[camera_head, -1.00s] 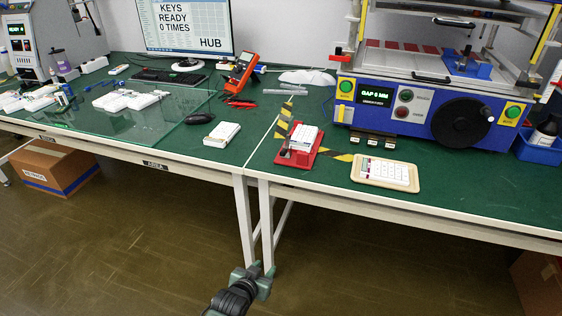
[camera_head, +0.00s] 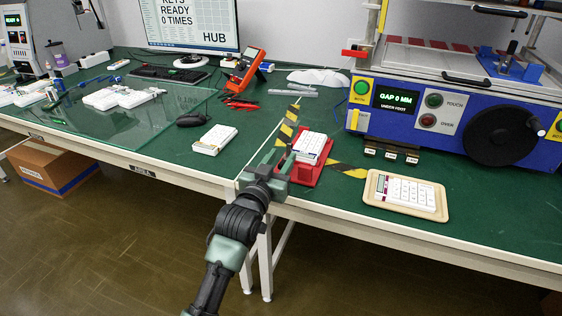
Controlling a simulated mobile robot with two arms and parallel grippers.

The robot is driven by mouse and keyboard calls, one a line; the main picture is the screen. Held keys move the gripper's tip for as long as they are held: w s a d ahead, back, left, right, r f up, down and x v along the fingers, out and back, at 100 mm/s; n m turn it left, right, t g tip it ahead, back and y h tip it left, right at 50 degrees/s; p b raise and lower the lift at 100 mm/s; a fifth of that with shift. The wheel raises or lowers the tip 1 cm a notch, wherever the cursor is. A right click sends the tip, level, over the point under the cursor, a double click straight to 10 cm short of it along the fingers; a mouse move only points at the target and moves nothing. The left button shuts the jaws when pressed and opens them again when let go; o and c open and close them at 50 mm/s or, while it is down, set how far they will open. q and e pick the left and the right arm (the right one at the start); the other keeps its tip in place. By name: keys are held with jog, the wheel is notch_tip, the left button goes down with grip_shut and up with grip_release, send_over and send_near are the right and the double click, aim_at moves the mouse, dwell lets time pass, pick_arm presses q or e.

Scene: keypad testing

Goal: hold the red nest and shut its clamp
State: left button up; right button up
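The red nest (camera_head: 305,174) sits on the green bench near its front edge, with a white keypad (camera_head: 312,145) in it. My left gripper (camera_head: 277,160) is at the nest's left front side and overlaps it in the picture. Its two fingers look apart, with a small gap. I cannot tell whether it touches the nest or whether the nest's edge lies between the fingers. The clamp on the nest's left side is mostly hidden behind the fingers, so its position cannot be read. My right gripper is out of view.
A beige tray (camera_head: 444,210) with a calculator lies right of the nest. Behind stands a blue press (camera_head: 440,138) reading "GAP 0 MM". A white keypad (camera_head: 214,139) and a mouse (camera_head: 192,120) lie to the left. Yellow-black tape (camera_head: 347,170) crosses the bench.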

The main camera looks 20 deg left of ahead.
aim_at(288, 148)
pick_arm(q)
jog(key=w, duration=0.4)
jog(key=shift+w+f, duration=0.15)
jog(key=shift+w, duration=0.05)
jog(key=shift+w+d+b, duration=0.1)
jog(key=shift+w+b, duration=0.25)
jog(key=shift+w, duration=0.4)
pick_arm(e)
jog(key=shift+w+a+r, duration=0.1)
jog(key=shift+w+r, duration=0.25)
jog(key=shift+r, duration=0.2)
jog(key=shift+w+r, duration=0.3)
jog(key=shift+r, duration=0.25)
pick_arm(q)
jog(key=shift+c, duration=0.3)
grip_shut()
